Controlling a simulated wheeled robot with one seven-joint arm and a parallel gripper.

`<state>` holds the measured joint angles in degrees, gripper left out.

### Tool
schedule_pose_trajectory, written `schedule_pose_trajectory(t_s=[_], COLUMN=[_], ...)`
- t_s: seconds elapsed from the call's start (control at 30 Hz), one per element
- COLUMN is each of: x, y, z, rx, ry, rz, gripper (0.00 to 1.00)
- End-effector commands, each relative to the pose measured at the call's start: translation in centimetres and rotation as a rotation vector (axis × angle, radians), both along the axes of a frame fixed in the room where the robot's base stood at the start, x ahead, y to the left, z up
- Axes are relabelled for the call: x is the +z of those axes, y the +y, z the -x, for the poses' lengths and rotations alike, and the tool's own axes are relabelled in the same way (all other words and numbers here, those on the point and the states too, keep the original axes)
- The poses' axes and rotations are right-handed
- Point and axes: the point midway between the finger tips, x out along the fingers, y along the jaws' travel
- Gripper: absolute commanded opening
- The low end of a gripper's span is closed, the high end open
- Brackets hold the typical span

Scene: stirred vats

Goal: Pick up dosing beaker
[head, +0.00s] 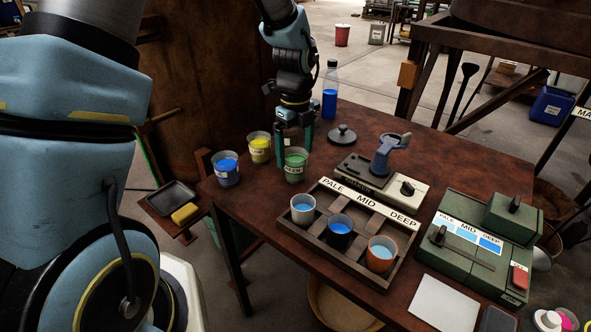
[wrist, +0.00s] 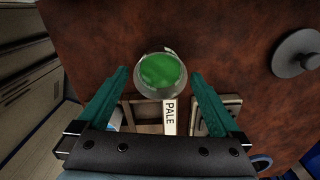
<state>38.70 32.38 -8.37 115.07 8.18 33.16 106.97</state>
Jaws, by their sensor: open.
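My gripper (head: 294,143) is open and points down over the back left part of the table. A cup of green liquid (head: 294,170) with a label stands just below it in the head view. In the wrist view the green cup (wrist: 161,72) shows between the two teal fingertips (wrist: 158,74), with nothing held. A blue-grey vessel with a side arm (head: 384,156) stands on a small device to the right, apart from the gripper. No label shows which vessel is the dosing beaker.
Blue (head: 226,174) and yellow (head: 259,149) cups stand left of the green one. A tray (head: 326,236) marked PALE, MID, DEEP holds three cups. A blue bottle (head: 329,95) and a dark lid (head: 343,134) stand behind. A green box (head: 470,262) is at right.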

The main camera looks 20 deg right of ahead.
Motion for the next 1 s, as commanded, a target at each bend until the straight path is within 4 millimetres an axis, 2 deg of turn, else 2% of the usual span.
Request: schedule_pose_trajectory(t_s=[0.13,0.43,0.73,0.77,1.0], x=[-0.9,-4.8,-5.4,-5.4,-5.4], y=[0.0,0.0,-0.1,-0.1,-0.1], z=[0.0,0.0,0.0,0.0,0.0], rx=[0.001,0.002,0.003,0.003,0.003], ry=[0.001,0.001,-0.001,-0.001,-0.001], rz=[-0.002,-0.002,0.001,0.001,0.001], gripper=[1.0,1.0,1.0,0.99,0.72])
